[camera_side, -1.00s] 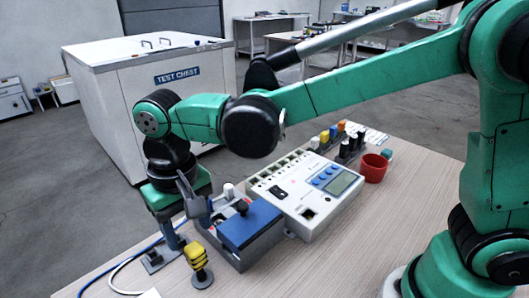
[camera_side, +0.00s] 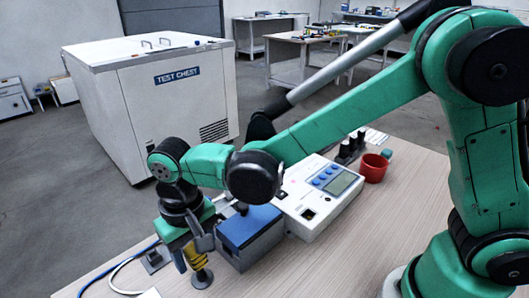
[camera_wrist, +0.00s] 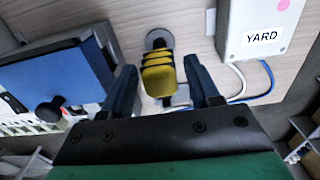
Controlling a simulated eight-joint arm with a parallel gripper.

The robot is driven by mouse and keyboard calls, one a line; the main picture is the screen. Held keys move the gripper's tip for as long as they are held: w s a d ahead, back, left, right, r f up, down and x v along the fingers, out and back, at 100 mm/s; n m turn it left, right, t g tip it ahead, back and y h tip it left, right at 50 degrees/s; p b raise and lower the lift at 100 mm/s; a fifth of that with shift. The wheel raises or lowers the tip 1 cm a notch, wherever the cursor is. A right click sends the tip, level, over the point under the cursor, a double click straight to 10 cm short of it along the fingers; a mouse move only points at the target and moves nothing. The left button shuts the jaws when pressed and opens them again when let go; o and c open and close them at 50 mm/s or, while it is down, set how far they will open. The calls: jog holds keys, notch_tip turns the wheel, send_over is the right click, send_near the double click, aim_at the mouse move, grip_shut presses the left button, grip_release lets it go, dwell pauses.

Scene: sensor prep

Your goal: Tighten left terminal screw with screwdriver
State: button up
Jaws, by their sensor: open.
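The screwdriver (camera_side: 194,257) has a yellow and black handle and stands upright on a small round base on the table. In the wrist view its handle (camera_wrist: 158,77) sits between the two fingers of my gripper (camera_wrist: 160,82), with a gap on each side. My gripper (camera_side: 190,245) is open and points down around the handle in the side view, hiding part of it. A grey box with a blue lid (camera_side: 248,224) stands just right of the gripper; a black knob shows by it in the wrist view (camera_wrist: 50,108). I cannot make out the left terminal screw.
A white meter unit (camera_side: 318,195) with blue buttons stands behind the blue-lidded box. A red cup (camera_side: 373,168) is right of it. Blue and white cables run at the left table edge. A white box marked YARD (camera_wrist: 262,30) shows in the wrist view. The right front table is clear.

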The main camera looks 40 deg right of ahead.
grip_shut()
jog(key=shift+r, duration=1.5)
jog(key=shift+r, duration=0.35)
notch_tip(320, 180, up, 10)
jog(key=w+d, duration=0.5)
jog(key=d, duration=0.9)
jog(key=shift+w+a+f, duration=0.1)
jog(key=shift+a+f, duration=0.05)
jog(key=shift+f, duration=1.95)
jog(key=shift+a+f, duration=0.15)
jog(key=shift+f, duration=1.95)
